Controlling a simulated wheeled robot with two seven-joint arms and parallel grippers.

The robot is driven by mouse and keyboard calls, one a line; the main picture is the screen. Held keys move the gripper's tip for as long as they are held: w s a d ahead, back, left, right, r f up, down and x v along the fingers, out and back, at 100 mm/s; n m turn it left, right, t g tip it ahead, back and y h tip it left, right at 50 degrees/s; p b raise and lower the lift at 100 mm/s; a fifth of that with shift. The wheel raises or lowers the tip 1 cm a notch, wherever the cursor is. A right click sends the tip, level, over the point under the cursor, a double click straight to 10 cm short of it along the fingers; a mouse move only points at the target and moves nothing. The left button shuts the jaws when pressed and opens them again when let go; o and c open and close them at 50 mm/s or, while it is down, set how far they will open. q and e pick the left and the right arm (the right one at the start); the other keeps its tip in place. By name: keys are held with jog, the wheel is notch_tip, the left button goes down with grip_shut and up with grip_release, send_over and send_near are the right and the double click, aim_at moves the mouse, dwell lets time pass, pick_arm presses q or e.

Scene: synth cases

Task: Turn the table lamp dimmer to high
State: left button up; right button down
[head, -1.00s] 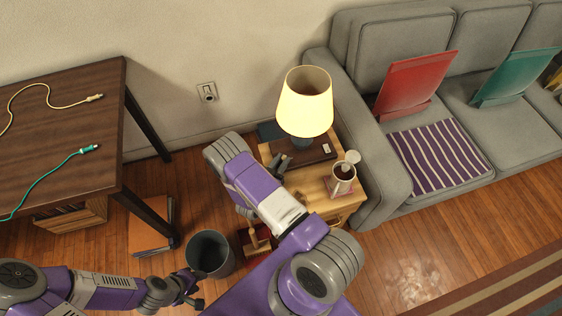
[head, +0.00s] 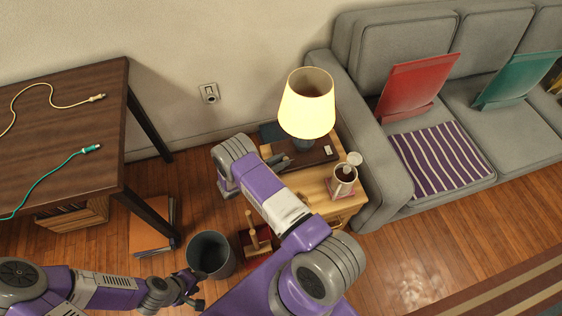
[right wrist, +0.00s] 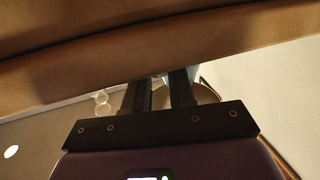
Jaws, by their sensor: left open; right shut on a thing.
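The lit table lamp (head: 307,104) has a cream shade and stands on the wooden side table (head: 318,190). A dark flat box with a small white label (head: 310,154) lies by its base. My right gripper (head: 281,162) is low at the left side of the lamp base, mostly hidden by my arm. In the right wrist view its fingers (right wrist: 160,92) are close together below a large brown surface. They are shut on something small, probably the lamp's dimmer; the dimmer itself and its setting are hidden. My left gripper (head: 191,290) is open, low beside the bin.
A grey sofa (head: 372,185) borders the table on the right. A dark bin (head: 210,255) and a red-brown box (head: 255,242) stand on the floor. A desk (head: 65,120) is left.

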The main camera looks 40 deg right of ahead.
jog(key=shift+g, duration=0.3)
jog(key=c, duration=0.9)
grip_release()
jog(key=shift+c, duration=0.2)
jog(key=v, duration=0.7)
jog(key=shift+a+p, duration=0.35)
jog(key=shift+p, duration=0.1)
